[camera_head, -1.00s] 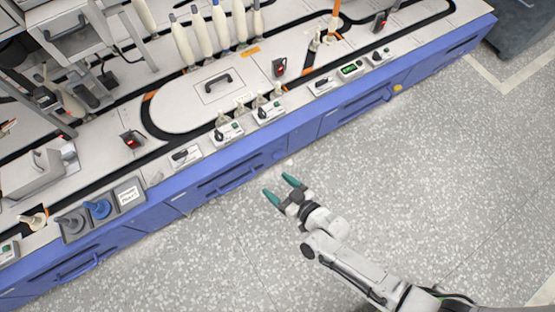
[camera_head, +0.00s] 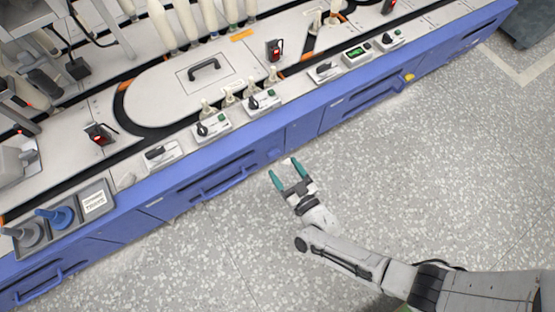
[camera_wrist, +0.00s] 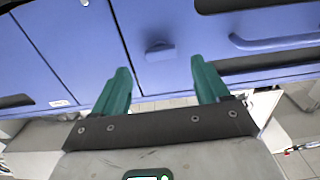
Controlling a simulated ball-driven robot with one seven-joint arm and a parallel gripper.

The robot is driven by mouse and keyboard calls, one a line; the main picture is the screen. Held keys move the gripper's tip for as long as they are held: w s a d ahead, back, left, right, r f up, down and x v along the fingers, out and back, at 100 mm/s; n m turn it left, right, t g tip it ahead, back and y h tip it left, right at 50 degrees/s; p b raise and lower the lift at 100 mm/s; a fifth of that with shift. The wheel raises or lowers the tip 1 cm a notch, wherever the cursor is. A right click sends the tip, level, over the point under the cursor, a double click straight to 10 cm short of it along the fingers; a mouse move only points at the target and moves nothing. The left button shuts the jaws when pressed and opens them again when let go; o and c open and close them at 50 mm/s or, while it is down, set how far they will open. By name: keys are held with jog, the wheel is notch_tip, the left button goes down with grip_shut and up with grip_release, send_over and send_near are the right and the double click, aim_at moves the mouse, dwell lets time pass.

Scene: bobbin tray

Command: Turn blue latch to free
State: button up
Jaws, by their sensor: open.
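The blue latch (camera_wrist: 160,50) is a small blue tab on a narrow blue front panel, centred in the wrist view between my two fingers. In the head view the latch (camera_head: 275,154) is a small, faint shape on the bench front, just beyond my fingertips. My gripper (camera_head: 284,169) is open and empty, with two teal fingers pointing at the panel. In the wrist view my gripper (camera_wrist: 160,72) straddles the latch in the picture, with a gap in front of the panel. The latch's turned position is too small to tell surely.
A drawer with a blue handle (camera_head: 226,183) lies left of the latch panel. Another drawer (camera_head: 367,102) with a yellow knob (camera_head: 410,77) lies right. The bench top carries switch boxes (camera_head: 212,127), white bobbins and a grey tray (camera_head: 69,218). Speckled floor (camera_head: 420,180) is clear.

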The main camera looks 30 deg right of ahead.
jog(key=w+b, duration=0.1)
jog(key=w, duration=0.3)
jog(key=shift+w, duration=0.35)
jog(key=c, duration=1.1)
jog(key=shift+o, duration=0.2)
